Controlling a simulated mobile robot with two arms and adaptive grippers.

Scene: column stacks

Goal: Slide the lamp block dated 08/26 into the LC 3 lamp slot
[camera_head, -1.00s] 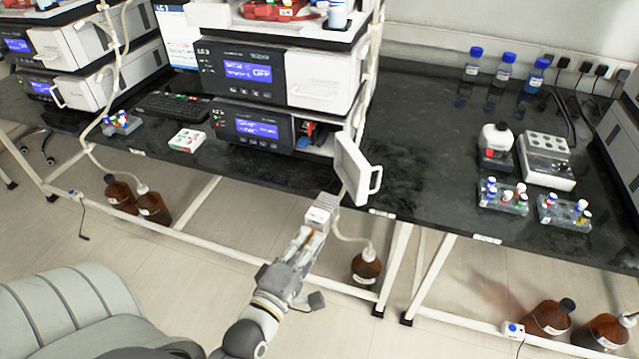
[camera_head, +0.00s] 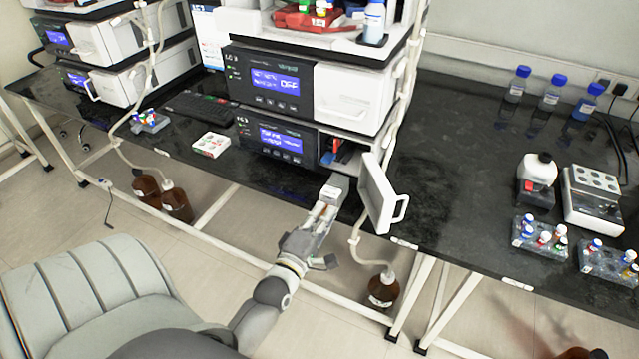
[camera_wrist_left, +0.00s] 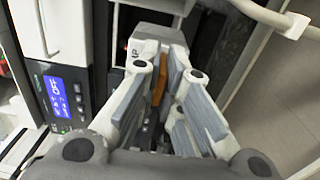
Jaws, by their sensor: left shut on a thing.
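My left gripper (camera_head: 328,201) is shut on a small white-grey lamp block (camera_head: 335,187), just in front of the bench edge. In the left wrist view the block (camera_wrist_left: 157,36) sits between the fingertips, with an orange-brown part between the fingers; I cannot read its date. The lower LC 3 unit (camera_head: 270,137) has its white door (camera_head: 377,194) swung open to the right. Its open bay (camera_head: 341,149) shows red and blue parts inside, above and beyond the held block. The slot itself is too small to make out. My right gripper is not in view.
The open door with its handle stands close to the right of my left gripper. A white tube and a brown bottle (camera_head: 383,289) are below the bench. A white box (camera_head: 211,145) and keyboard lie left.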

